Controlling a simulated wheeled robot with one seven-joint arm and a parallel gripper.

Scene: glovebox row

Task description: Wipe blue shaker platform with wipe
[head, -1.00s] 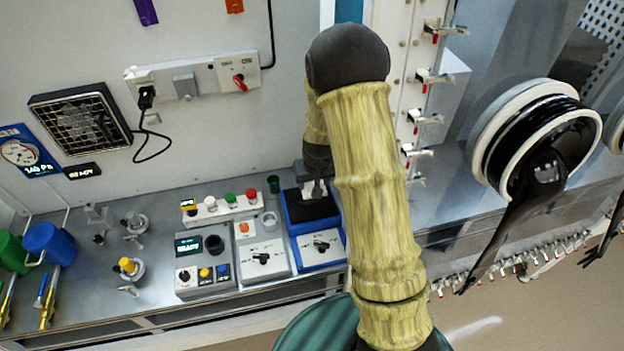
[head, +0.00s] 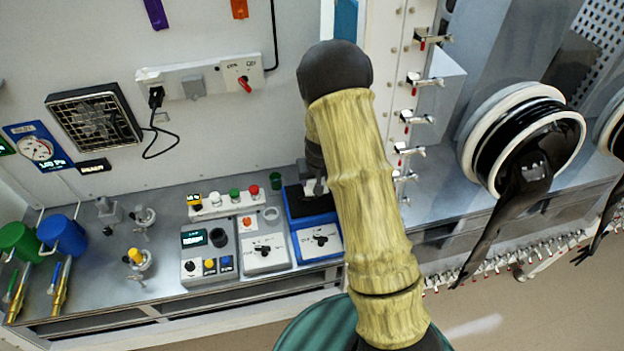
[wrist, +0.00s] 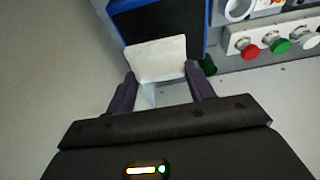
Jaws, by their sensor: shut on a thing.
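The blue shaker (head: 318,243) stands on the bench with a dark platform on top (head: 308,203), partly behind my arm. In the wrist view its dark platform with a blue rim (wrist: 163,24) is at the top. My gripper (wrist: 165,82) is shut on the white wipe (wrist: 157,59), which hangs between the two dark fingers. The wipe's far edge overlaps the platform's near edge in the wrist view; I cannot tell whether it touches. In the head view my gripper (head: 314,187) is at the platform's back end, and the wipe is barely visible.
A grey-white device with a knob (head: 263,252) stands left of the shaker. A strip of coloured buttons (head: 227,203) and a small green cup (head: 275,181) are behind it. Several valves (head: 415,120) line the wall at right. Black glove ports (head: 515,145) are further right.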

